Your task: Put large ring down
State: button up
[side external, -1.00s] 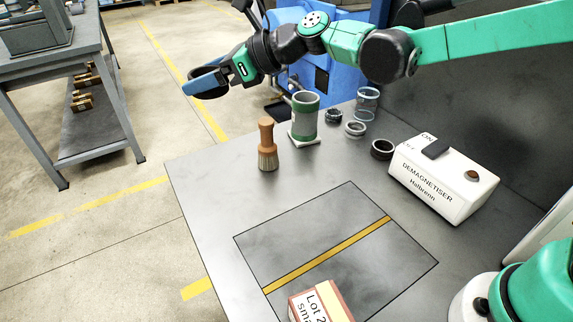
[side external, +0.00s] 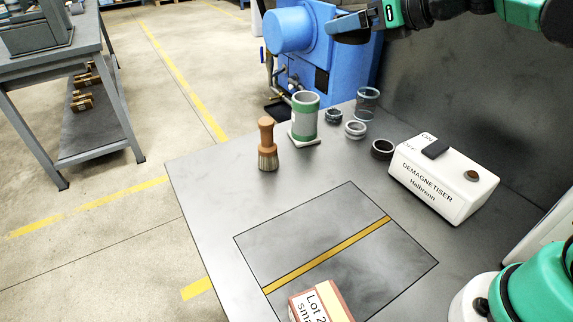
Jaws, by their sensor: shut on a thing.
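My gripper (side external: 352,24) is at the top of the side external view, high above the back of the bench and in front of the blue machine. Three small rings stand on the bench below: a dark ring (side external: 382,149), a silver ring (side external: 355,129) and a dark bluish ring (side external: 333,116). A yellow line (side external: 325,256) crosses the dark marked square (side external: 290,235) on the bench.
A green-banded cylinder (side external: 305,118) on a white base, a clear cylinder (side external: 367,104) and a wooden brush (side external: 267,145) stand at the back. The white demagnetiser (side external: 440,180) is at right, a labelled box (side external: 318,302) at front. The bench's middle is largely clear.

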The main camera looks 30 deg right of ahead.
jog(key=n+g+y, duration=0.8)
jog(key=n+g, duration=1.1)
jog(key=n, duration=0.1)
send_over(268, 248)
notch_tip(268, 248, down, 20)
jog(key=shift+f, duration=3.1)
jog(key=shift+f, duration=0.55)
jog(key=o, duration=1.4)
jog(key=shift+c, duration=0.2)
